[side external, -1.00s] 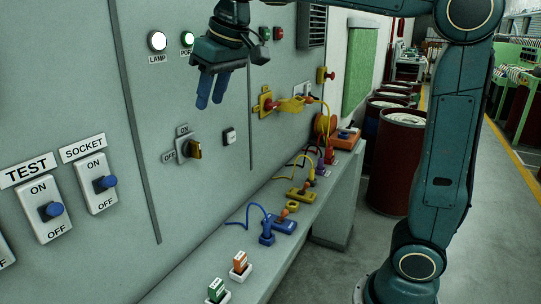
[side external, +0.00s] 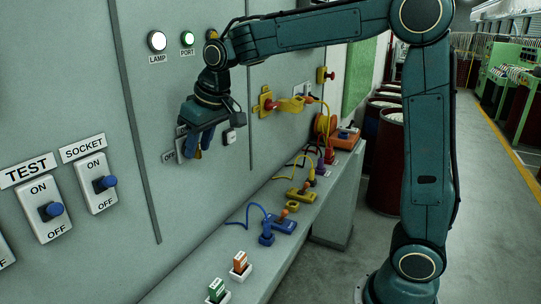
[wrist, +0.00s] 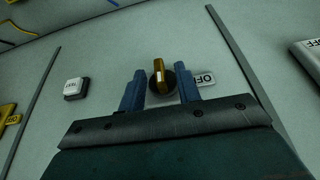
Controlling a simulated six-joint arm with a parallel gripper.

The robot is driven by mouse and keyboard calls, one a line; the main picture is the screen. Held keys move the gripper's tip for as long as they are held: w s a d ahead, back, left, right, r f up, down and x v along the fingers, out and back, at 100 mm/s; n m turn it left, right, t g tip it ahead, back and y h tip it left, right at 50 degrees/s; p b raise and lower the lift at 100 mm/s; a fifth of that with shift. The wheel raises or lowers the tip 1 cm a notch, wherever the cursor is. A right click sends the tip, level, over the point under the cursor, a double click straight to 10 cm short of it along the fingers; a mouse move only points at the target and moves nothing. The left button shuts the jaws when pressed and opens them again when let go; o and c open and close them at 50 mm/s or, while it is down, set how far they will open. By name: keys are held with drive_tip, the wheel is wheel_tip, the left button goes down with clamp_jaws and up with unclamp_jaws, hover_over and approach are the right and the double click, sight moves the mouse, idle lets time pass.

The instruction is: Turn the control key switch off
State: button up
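The control key switch has a yellow key (wrist: 158,78) on a dark round base, seen in the wrist view with an OFF label (wrist: 205,79) to its right. The key stands roughly upright in that view, across the direction of the OFF label. My gripper (wrist: 162,72) is open, with one blue finger on each side of the key and a visible gap to each. In the side external view my gripper (side external: 198,145) covers most of the switch; part of its grey plate (side external: 180,151) and the OFF label show at the left.
A small white push button (wrist: 74,88) sits beside the switch, also in the side external view (side external: 229,136). Below, a ledge (side external: 240,222) holds cables and plugs. TEST (side external: 45,208) and SOCKET switches are left.

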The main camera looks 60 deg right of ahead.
drive_tip(key=shift+f, duration=0.15)
clamp_jaws()
